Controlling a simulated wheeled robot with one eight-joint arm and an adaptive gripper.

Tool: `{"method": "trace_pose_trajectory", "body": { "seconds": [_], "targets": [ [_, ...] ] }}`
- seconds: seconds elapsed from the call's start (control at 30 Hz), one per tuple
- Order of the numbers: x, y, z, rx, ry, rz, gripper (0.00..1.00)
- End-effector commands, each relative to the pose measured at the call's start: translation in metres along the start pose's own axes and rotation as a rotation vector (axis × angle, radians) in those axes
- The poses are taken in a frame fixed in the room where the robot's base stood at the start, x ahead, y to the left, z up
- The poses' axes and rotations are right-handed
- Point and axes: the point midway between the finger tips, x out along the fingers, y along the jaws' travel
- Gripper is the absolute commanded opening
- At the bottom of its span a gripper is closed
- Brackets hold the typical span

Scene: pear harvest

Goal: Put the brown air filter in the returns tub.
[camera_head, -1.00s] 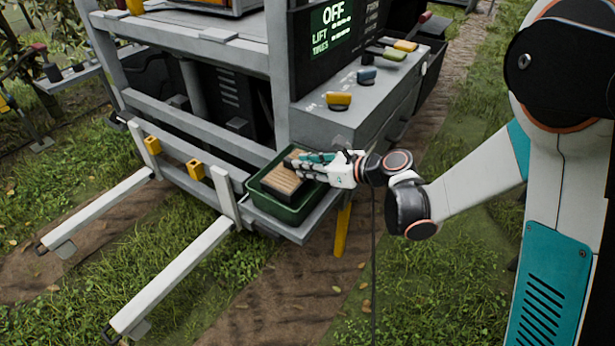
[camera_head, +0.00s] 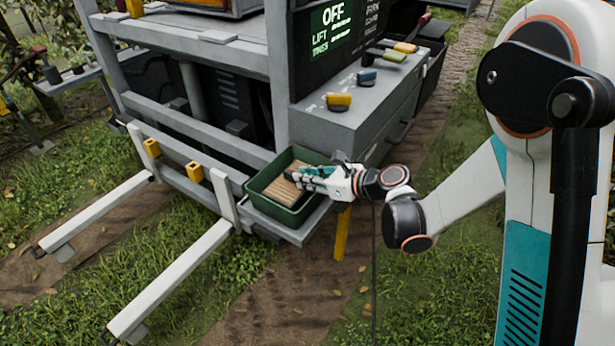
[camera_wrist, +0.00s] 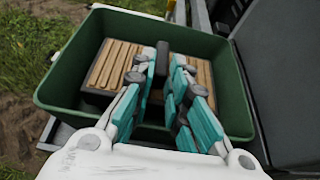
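The brown air filter (camera_head: 284,189) has a ribbed tan face and a dark frame. It sits low inside the green returns tub (camera_head: 291,221), and whether it rests on the tub floor cannot be told. In the wrist view the filter (camera_wrist: 109,66) shows on both sides of my fingers, with a dark raised grip along its middle. My gripper (camera_head: 300,177) reaches into the tub from the right. In the wrist view my gripper (camera_wrist: 167,72) has its teal fingers closed about the dark grip. The fingers hide part of the filter's near right area.
The tub stands on a grey corner ledge of the machine (camera_head: 230,165). A control box (camera_head: 350,112) with coloured levers rises close behind it. Two pale forks (camera_head: 172,280) stick out at the left. A yellow leg (camera_head: 342,232) stands below the ledge.

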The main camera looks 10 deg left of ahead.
Motion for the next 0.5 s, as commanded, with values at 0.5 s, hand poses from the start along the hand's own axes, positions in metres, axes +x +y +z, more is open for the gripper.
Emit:
{"method": "trace_pose_trajectory", "body": {
  "seconds": [0.5],
  "targets": [
    [0.0002,0.0004,-0.0017,-0.002,0.004,0.001,0.35]
  ]
}}
